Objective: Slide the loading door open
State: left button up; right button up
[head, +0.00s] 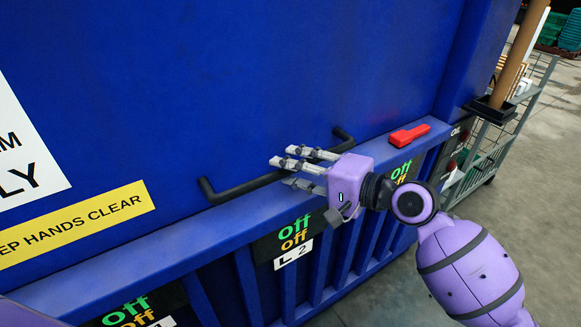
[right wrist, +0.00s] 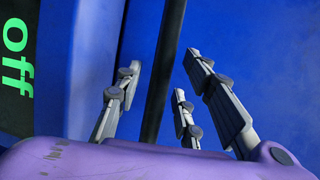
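The loading door (head: 250,70) is a large blue panel filling the upper left of the head view. A black bar handle (head: 228,190) runs along its lower part, bent in at both ends. My right gripper (head: 283,168) is at the middle of the handle, its grey fingers pointing left across it and hiding part of the bar. In the right wrist view the fingers (right wrist: 158,72) are spread, with the black bar (right wrist: 166,60) between them; the fingers look apart from it. My left gripper is not in view.
A blue ledge (head: 190,243) with "off" display panels (head: 290,237) runs below the door. A red lever (head: 409,136) sits on the ledge to the right of the handle. A grey wire cart (head: 490,150) stands at the right; the concrete floor (head: 540,220) there is clear.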

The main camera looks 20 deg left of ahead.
jog(key=shift+w+a, duration=0.1)
jog(key=shift+a, duration=0.2)
jog(key=shift+f, duration=0.1)
grip_shut()
